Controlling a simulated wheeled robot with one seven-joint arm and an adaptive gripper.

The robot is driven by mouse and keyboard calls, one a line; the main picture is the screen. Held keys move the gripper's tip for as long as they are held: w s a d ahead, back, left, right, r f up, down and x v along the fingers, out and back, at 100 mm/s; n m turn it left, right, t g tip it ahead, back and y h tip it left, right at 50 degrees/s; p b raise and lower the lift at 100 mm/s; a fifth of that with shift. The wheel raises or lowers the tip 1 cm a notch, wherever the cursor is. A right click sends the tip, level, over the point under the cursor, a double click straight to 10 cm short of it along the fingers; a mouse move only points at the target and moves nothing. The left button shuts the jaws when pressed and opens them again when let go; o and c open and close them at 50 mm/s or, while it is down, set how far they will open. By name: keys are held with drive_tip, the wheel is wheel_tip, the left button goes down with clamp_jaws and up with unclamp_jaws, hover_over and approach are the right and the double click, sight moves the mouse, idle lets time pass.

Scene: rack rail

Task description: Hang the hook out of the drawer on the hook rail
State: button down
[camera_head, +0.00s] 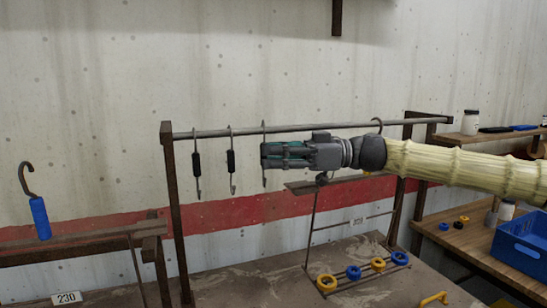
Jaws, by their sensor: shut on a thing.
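The hook rail (300,130) is a grey bar on brown posts in front of the wall. Two thin hooks with black grips, the left one (196,165) and the middle one (231,161), hang on it. My gripper (264,155) is shut on a third hook (264,180) just right of them. That hook's curved top is at the rail and its thin lower end shows below the fingers; its grip is hidden. I cannot tell whether it bears on the rail. A curved hook top (377,121) shows at the rail farther right, the rest hidden by my arm. No drawer is clearly seen.
A blue-handled hook (41,218) is upright at the left bench (90,240). Blue and yellow rings (326,282) sit on a low rack below the rail. A blue bin (521,244) and a shelf with a jar (470,122) are at right. The wall left of the rail is clear.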

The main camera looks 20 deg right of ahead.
idle(0.3)
drive_tip(key=c, duration=1.4)
unclamp_jaws()
drive_tip(key=v, duration=1.2)
